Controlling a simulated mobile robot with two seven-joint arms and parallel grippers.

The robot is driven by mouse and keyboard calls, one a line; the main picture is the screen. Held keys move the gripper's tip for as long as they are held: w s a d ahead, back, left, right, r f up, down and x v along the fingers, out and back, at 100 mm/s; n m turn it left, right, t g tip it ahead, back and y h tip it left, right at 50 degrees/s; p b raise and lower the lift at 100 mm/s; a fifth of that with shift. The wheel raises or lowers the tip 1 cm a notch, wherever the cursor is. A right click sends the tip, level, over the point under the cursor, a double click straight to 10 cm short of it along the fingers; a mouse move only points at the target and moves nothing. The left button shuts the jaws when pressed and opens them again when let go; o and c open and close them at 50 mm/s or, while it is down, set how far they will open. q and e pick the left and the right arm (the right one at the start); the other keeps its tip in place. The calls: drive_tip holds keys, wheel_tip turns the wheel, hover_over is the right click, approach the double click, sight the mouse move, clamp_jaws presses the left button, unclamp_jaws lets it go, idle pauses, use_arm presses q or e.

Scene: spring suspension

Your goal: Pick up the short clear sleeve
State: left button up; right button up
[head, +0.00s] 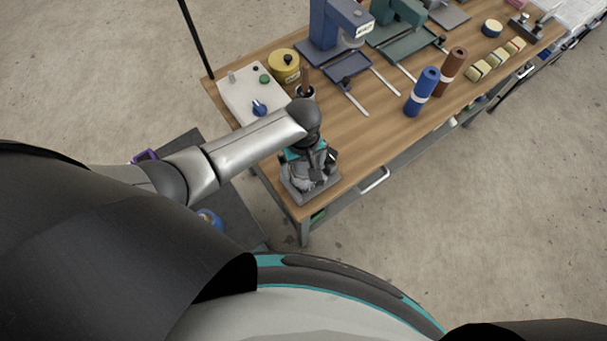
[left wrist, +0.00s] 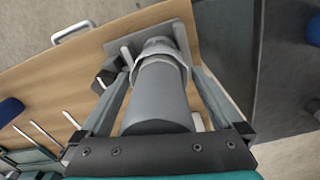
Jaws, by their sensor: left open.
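My left gripper (head: 313,164) is over the near left corner of the workbench, and its arm hides part of what is below. In the left wrist view, the open left gripper (left wrist: 159,72) has one finger on each side of a grey cylinder (left wrist: 158,100). A pale, see-through-looking ring (left wrist: 160,56), which may be the short clear sleeve, is around the far part of the cylinder, between the fingertips. I cannot tell whether the fingers touch it. A grey base plate (head: 297,194) lies below; it also shows in the left wrist view (left wrist: 117,47). My right gripper is not in view.
A white board (head: 240,98) with small parts, a yellow tin (head: 284,66) and a dark cup (head: 304,92) stand behind. The wooden top (head: 365,140) is clear right of the gripper.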

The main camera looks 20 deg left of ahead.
use_arm(q)
drive_tip(key=shift+c, duration=0.2)
drive_tip(key=c, duration=1.5)
